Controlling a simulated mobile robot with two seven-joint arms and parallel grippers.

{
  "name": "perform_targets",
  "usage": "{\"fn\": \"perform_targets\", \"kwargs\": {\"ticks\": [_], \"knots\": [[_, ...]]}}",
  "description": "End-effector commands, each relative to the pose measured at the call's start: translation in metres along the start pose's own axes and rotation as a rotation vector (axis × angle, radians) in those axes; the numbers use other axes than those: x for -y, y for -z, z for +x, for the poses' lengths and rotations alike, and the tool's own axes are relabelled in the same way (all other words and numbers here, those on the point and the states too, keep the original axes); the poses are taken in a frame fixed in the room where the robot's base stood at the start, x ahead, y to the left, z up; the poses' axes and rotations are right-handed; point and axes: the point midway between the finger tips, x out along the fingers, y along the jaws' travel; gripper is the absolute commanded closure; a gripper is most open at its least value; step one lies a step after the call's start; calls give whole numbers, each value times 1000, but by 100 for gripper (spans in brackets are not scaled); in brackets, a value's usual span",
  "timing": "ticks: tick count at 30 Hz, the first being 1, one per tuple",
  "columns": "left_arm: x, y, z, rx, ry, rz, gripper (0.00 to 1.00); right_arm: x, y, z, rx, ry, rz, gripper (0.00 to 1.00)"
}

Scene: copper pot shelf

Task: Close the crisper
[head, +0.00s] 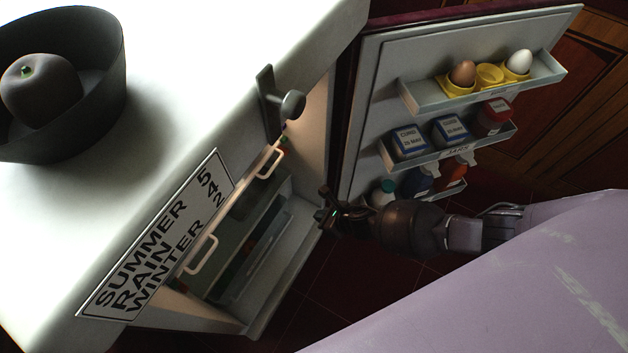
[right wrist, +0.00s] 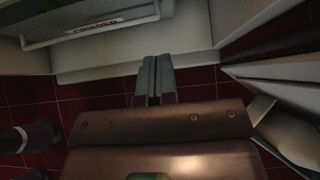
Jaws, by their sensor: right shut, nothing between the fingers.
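The crisper (right wrist: 118,14) shows at the top left of the right wrist view, with a lettered label on its front and a pale bar handle (right wrist: 92,34) along it. In the head view it lies low inside the open fridge, and I cannot tell how far out it is. My right gripper (head: 326,207) is shut and empty, just outside the fridge opening, between the cabinet and the open door. Its closed fingers (right wrist: 154,80) point toward the fridge's lower edge, to the right of the handle and apart from it. My left gripper is out of view.
The open fridge door (head: 372,110) stands close to my right arm, with eggs (head: 463,73) and several jars (head: 408,142) on its racks. Two pale handles (head: 270,164) show inside the fridge. A dark bowl (head: 95,115) holding an apple-like fruit (head: 40,88) stands on the white top.

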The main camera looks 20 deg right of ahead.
Motion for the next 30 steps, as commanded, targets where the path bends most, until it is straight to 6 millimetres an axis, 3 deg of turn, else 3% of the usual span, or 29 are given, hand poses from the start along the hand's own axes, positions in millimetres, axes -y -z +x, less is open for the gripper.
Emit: {"fn": "perform_targets", "kwargs": {"ticks": [8,23,30], "knots": [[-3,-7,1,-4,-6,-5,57,-5,2,21,2,-8,-5,100],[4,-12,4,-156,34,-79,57,-6,6,102,-2,-9,-3,100],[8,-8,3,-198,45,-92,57,-3,-20,123,5,-5,-9,100]]}}
